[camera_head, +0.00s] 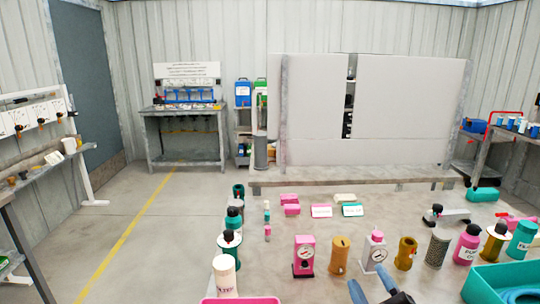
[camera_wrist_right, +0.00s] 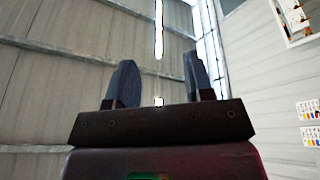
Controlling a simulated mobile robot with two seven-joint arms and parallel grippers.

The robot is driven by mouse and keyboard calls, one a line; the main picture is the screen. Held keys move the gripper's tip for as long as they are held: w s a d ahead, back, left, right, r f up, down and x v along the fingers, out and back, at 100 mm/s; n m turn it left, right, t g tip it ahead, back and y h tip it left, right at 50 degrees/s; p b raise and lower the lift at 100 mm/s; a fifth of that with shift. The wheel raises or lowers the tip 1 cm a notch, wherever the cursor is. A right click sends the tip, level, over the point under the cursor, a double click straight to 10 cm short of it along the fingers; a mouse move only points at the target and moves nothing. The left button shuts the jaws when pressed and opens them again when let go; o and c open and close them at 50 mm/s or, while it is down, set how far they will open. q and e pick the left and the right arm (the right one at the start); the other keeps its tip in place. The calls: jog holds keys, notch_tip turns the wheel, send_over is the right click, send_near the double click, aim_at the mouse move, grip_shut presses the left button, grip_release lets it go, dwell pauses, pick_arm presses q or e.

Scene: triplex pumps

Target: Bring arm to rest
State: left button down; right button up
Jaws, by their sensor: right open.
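My right gripper (camera_head: 370,284) shows at the bottom of the head view, its two blue-grey fingers spread apart with nothing between them. In the right wrist view the same gripper (camera_wrist_right: 158,85) is open and empty, and the camera behind it looks up at the wall and ceiling. In the head view the fingers overlap the lower edge of the grey table, in front of a white and pink gauge block (camera_head: 374,250). I cannot tell whether they touch it. My left gripper is not in view.
Close by stand a pink gauge block (camera_head: 304,257), a brass cylinder (camera_head: 340,255), a mesh cylinder (camera_head: 437,248) and a pink bottle (camera_head: 467,244). A teal bin (camera_head: 480,290) is at the lower right. A white bottle (camera_head: 225,275) stands lower left.

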jog(key=s+d+f+m+g+h, duration=0.4)
jog(key=d+f+m+g+h, duration=0.1)
jog(key=d+f+m+h, duration=0.25)
jog(key=s+d+f+m+g+y, duration=0.1)
jog(key=s+f+m+g, duration=0.1)
jog(key=s+f+g, duration=0.65)
jog(key=s+d+f+m+g+y, duration=0.15)
jog(key=s+f+g, duration=0.3)
jog(key=s, duration=0.65)
jog(key=w+f+n+t, duration=0.1)
jog(key=w+f+t, duration=0.6)
jog(key=f, duration=0.4)
jog(key=shift+w+t, duration=0.3)
jog(key=shift+t, duration=0.5)
